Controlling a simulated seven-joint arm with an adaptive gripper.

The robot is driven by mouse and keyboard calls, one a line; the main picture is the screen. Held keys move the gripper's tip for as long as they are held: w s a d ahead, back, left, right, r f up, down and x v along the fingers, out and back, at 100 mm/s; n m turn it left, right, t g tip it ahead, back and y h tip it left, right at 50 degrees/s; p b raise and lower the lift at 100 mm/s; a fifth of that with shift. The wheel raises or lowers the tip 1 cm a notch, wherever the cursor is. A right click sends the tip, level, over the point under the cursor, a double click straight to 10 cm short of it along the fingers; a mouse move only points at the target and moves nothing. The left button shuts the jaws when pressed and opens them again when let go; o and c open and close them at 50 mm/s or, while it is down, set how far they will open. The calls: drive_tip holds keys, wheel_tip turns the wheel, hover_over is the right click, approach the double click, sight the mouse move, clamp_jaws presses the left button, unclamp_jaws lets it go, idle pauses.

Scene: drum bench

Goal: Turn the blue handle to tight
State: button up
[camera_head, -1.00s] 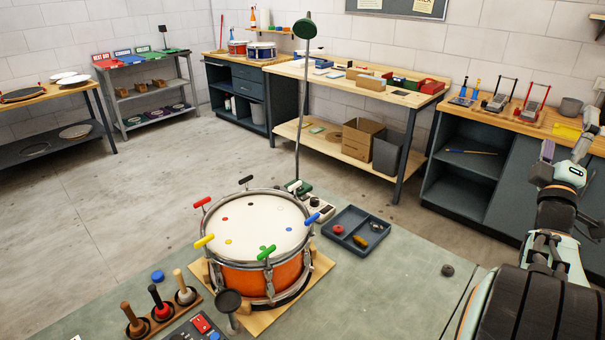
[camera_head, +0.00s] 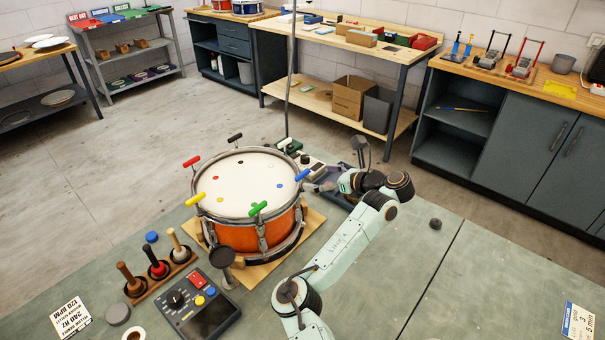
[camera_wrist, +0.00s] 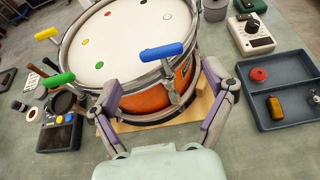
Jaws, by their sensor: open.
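The orange drum (camera_head: 250,220) stands on a wooden board with a white head facing up. Its blue handle (camera_head: 302,174) sticks out at the right side of the rim. In the wrist view the blue handle (camera_wrist: 162,52) points sideways on top of its metal rod, close to the drum's hoop. My gripper (camera_head: 322,182) is just right of the blue handle. In the wrist view my gripper (camera_wrist: 170,85) is open, its two fingers spread left and right of the rod and below the handle. Nothing is between the fingers that they touch visibly.
Red (camera_head: 191,161), black (camera_head: 235,138), yellow (camera_head: 195,198) and green (camera_head: 258,208) handles stick out around the rim. A dark tray (camera_wrist: 285,100) with small parts lies right of the drum. A control box (camera_head: 205,305) and mallet rack stand at front left. The bench's right part is mostly clear.

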sight(304, 174)
drive_tip(key=x, duration=0.6)
drive_tip(key=shift+r, duration=0.15)
drive_tip(key=c, duration=1.2)
